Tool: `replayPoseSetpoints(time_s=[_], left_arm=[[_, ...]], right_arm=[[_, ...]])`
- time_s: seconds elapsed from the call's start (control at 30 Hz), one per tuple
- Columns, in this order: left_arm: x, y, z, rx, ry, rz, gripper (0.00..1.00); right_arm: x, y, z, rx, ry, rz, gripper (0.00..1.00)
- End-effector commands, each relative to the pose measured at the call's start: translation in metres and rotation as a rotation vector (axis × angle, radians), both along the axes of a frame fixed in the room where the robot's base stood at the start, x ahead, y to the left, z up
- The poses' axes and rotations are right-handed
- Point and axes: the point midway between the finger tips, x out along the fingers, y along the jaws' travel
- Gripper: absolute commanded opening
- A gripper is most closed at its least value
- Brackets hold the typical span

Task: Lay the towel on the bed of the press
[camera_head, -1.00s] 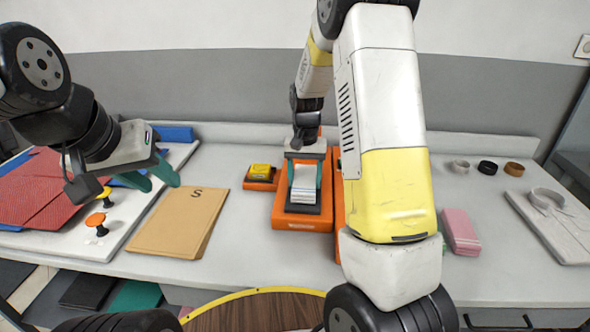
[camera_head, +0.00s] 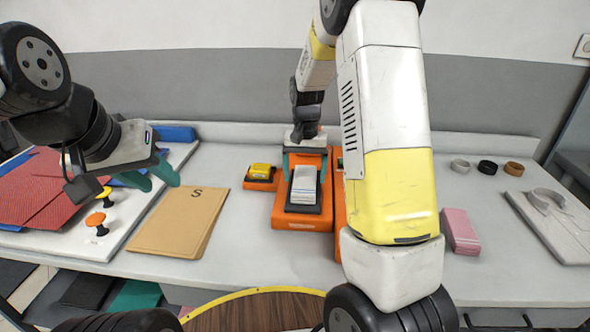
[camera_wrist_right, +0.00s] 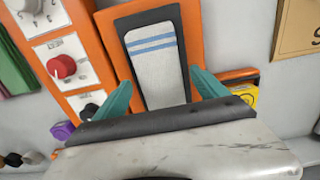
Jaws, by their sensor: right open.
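The towel (camera_head: 304,185) is white and folded into a narrow strip, and it lies flat on the dark bed (camera_head: 303,209) of the orange press (camera_head: 300,224). In the right wrist view the towel (camera_wrist_right: 158,72) shows two blue stripes near its far end, and dark bed (camera_wrist_right: 148,20) shows past that end. My right gripper (camera_head: 306,162) is open and empty, at the back end of the towel and apart from it. In the wrist view its teal fingers (camera_wrist_right: 162,80) are spread wide. My left gripper (camera_head: 163,186) hangs open and empty above the left side of the counter.
An orange holder with a yellow item (camera_head: 260,170) stands left of the press. A tan folder (camera_head: 180,222) marked S lies further left. A control panel with a red knob (camera_wrist_right: 62,67) adjoins the press. A pink stack (camera_head: 460,231) sits right of my right arm.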

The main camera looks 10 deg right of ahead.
Motion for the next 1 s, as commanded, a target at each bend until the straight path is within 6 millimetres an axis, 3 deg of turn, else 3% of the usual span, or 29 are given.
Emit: replayPoseSetpoints(time_s=[0.3,0.67,0.83,1.0], left_arm=[[0.000,0.000,0.000,0.000,0.000,0.000,0.36],[0.000,0.000,0.000,0.000,0.000,0.000,0.36],[0.000,0.000,0.000,0.000,0.000,0.000,0.36],[0.000,0.000,0.000,0.000,0.000,0.000,0.36]], right_arm=[[0.001,0.000,0.069,0.001,-0.004,0.000,0.83],[-0.005,0.000,0.108,0.009,-0.012,0.005,0.83],[-0.036,0.000,0.138,0.060,-0.084,0.041,0.83],[-0.092,0.004,0.175,0.120,-0.210,0.115,0.83]])
